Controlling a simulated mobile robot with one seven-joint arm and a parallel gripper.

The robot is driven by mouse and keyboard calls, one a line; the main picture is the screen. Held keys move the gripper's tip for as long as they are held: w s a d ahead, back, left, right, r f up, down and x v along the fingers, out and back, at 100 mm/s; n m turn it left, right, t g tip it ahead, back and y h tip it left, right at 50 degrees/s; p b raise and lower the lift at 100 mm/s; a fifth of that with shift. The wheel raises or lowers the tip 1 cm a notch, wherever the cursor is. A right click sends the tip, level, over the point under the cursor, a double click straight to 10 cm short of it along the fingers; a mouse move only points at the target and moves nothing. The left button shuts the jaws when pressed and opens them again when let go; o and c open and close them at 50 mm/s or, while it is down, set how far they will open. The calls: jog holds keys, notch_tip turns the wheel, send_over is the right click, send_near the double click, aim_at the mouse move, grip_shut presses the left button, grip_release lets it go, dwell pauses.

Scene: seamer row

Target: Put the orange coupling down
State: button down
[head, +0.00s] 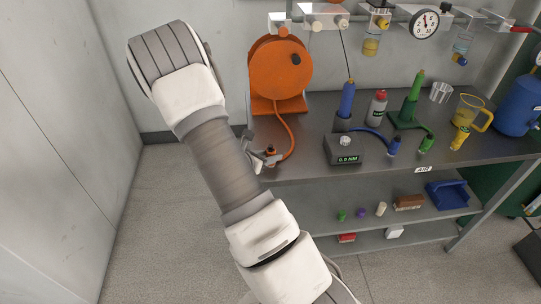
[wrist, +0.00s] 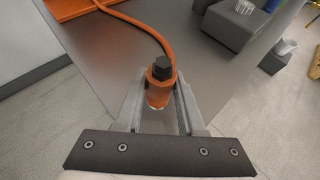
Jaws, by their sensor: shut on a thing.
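The orange coupling (wrist: 160,87) has a black hex end and sits between the two fingers of my gripper (wrist: 158,110) in the wrist view. The gripper is shut on it. An orange hose runs from the coupling back to the orange hose reel (head: 280,68) on the bench. In the head view my gripper (head: 266,159) holds the coupling (head: 270,150) at the left front edge of the dark bench (head: 310,165). Whether the coupling touches the bench top I cannot tell.
A grey box with a display (head: 343,149) stands right of the gripper. Blue (head: 346,100) and green (head: 413,100) tools, a red-capped bottle (head: 377,104) and a yellow jug (head: 470,112) stand farther right. The bench top between hose and display box is clear.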

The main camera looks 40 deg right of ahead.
jog(key=c, duration=0.5)
grip_release()
jog(key=shift+r, duration=0.15)
jog(key=p+v, duration=0.1)
jog(key=v, duration=1)
jog(key=s+a+r+m+g+y, duration=0.2)
jog(key=s+a+r+m+y, duration=0.3)
jog(key=s+r+m, duration=0.65)
jog(key=s+a+r+m+t+y, duration=0.1)
jog(key=s+a+r+m+y, duration=0.1)
jog(key=a+r+m, duration=0.1)
jog(key=s+a+r+m+t+y, duration=0.1)
jog(key=a+r+m+t+y, duration=0.1)
jog(key=a+r+m, duration=0.1)
jog(key=s+a+r+m+t+y, duration=0.1)
jog(key=s+a+r+m+y, duration=0.1)
jog(key=a+r, duration=0.3)
jog(key=shift+s+a+m+t+y, duration=0.4)
jog(key=shift+a+m+y, duration=0.25)
jog(key=shift+a, duration=0.1)
